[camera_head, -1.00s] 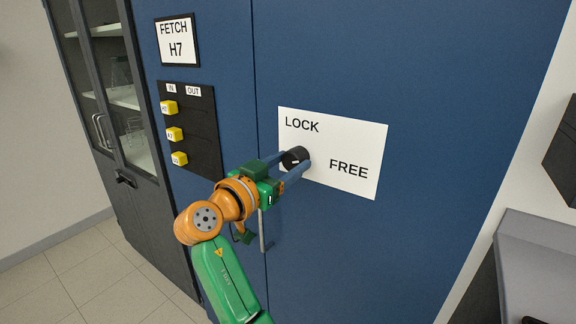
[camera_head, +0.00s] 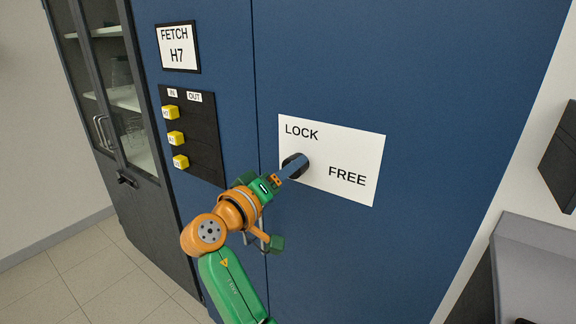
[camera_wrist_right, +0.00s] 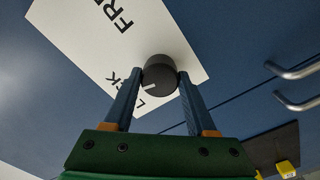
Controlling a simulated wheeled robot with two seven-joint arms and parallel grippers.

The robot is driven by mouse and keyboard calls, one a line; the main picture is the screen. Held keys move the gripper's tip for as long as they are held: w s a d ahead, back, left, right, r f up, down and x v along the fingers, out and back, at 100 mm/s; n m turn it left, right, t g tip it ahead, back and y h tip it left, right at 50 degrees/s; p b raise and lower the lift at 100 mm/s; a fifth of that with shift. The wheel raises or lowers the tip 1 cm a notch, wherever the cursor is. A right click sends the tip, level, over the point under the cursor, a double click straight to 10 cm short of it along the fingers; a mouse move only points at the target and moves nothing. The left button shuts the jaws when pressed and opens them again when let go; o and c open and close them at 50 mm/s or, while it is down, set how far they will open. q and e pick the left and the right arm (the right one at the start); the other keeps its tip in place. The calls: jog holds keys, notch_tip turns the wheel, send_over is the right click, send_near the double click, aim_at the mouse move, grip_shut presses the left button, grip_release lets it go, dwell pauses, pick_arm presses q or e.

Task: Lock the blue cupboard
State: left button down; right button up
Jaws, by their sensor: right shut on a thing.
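The blue cupboard (camera_head: 430,60) has a white plate (camera_head: 350,146) marked LOCK at upper left and FREE at lower right. A round black knob (camera_head: 289,160) sits at the plate's left edge, partly hidden by my gripper. My right gripper (camera_head: 297,167) is shut on the knob. In the right wrist view both fingers (camera_wrist_right: 160,82) press the dark knob (camera_wrist_right: 160,66) from opposite sides. A short white mark shows on the knob's face, on the side near the LOCK word. My left gripper is out of view.
A black panel with yellow blocks (camera_head: 175,138) and a FETCH H7 sign (camera_head: 177,47) are to the left. Metal handles (camera_wrist_right: 297,70) show in the right wrist view. A glass-doored cabinet (camera_head: 110,85) stands far left. A grey object (camera_head: 535,265) is at lower right.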

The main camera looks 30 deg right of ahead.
jog(key=shift+r+n+p, duration=0.15)
jog(key=shift+n+p, duration=0.5)
jog(key=shift+n, duration=0.95)
jog(key=o, duration=1.2)
jog(key=shift+o, duration=0.9)
jog(key=shift+d, duration=0.15)
jog(key=shift+f, duration=0.2)
